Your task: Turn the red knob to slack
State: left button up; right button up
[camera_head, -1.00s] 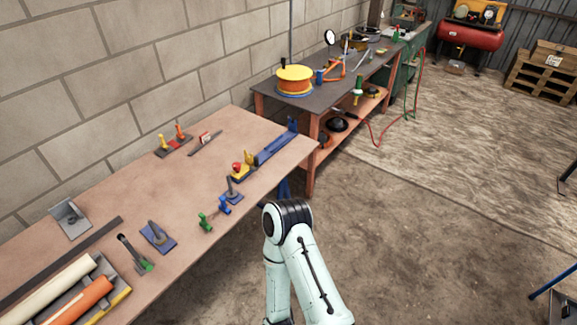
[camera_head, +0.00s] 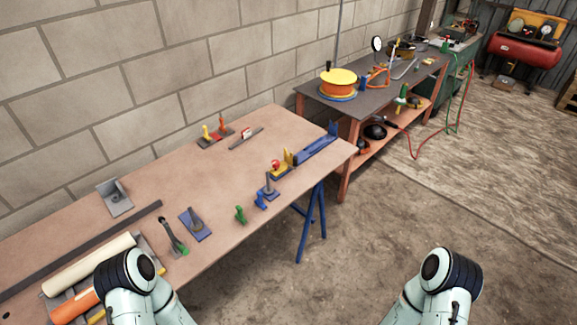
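A small red knob (camera_head: 276,164) sits on a yellow and blue fixture (camera_head: 283,170) near the right end of the brown workbench (camera_head: 150,205). A long blue bar (camera_head: 316,147) runs from the fixture toward the bench's far right corner. My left arm shows at the lower left and my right arm at the lower right, both only as arm links. Neither gripper is in view. Both visible arm parts are well apart from the knob.
Blue (camera_head: 260,200) and green (camera_head: 240,214) clamps stand at the bench's front edge. A levered blue plate (camera_head: 196,224), a metal bracket (camera_head: 115,197) and an orange roller (camera_head: 74,306) are further left. A darker table (camera_head: 385,95) stands behind. The floor right of the bench is clear.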

aim_at(275, 163)
jog(key=i+l+u, duration=0.15)
jog(key=u, duration=0.7)
jog(key=i+l+u, duration=0.15)
jog(key=l, duration=0.2)
jog(key=i+l+u, duration=0.2)
jog(key=l, duration=0.15)
jog(key=l+u, duration=0.15)
jog(key=l, duration=0.2)
